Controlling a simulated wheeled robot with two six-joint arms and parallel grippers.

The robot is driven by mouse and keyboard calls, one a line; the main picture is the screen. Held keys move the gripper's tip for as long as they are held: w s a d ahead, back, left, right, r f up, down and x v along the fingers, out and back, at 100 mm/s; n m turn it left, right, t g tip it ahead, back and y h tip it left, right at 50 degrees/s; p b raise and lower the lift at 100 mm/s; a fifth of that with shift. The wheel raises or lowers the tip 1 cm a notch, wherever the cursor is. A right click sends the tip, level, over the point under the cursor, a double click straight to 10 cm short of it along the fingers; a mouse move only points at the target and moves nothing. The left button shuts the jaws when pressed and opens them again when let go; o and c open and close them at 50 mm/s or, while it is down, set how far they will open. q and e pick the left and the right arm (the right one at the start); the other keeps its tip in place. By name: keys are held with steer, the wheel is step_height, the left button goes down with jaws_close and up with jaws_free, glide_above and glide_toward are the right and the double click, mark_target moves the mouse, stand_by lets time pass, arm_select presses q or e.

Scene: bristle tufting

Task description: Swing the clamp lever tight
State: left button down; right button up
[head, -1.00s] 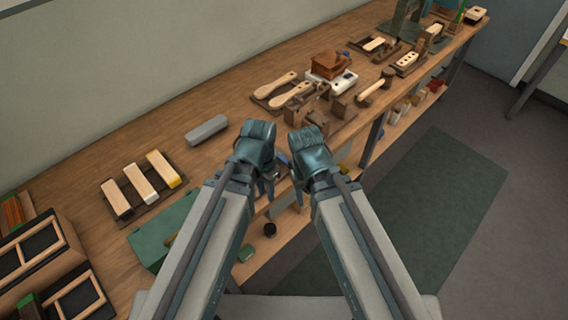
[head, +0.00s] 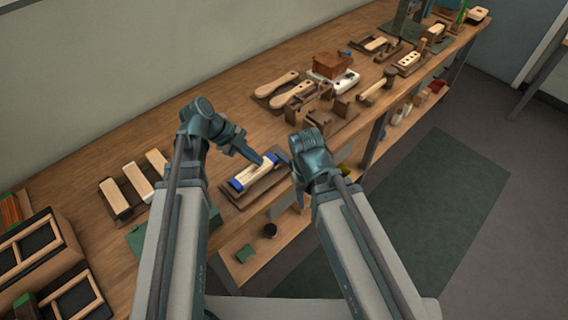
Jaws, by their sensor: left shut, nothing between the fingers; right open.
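A pale wooden block (head: 254,174) lies in a fixture with blue ends on a dark base board (head: 268,190) near the bench's front edge. One blue end (head: 236,185) is at its left; blue parts also show at its right end, close to my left fingertips. Which blue part is the clamp lever I cannot tell. My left gripper (head: 253,156) is shut and empty, its tips just above the block's far right end; contact is unclear. My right gripper (head: 299,188) is open, pointing down to the right of the fixture, its fingers partly hidden by its wrist.
Several pale blocks (head: 139,181) lie on a tray at left, with dark wooden bins (head: 38,262) at the lower left. Wooden brush handles (head: 292,95) and fixtures stand further right along the bench. A lower shelf (head: 252,262) runs below the front edge.

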mark_target(285, 158)
arm_select(q)
steer(key=shift+w+a+r+m, duration=0.2)
steer(key=shift+w+a+m, duration=0.15)
steer(key=shift+m, duration=0.25)
steer(key=shift+d, duration=0.1)
steer(key=b+x, duration=0.8)
steer(key=x, duration=0.2)
steer(key=shift+f, duration=0.1)
steer(key=shift+w+d, duration=1.15)
steer(key=shift+w, duration=0.05)
steer(key=shift+w+d, duration=0.3)
steer(key=shift+d, duration=0.1)
steer(key=shift+d, duration=0.1)
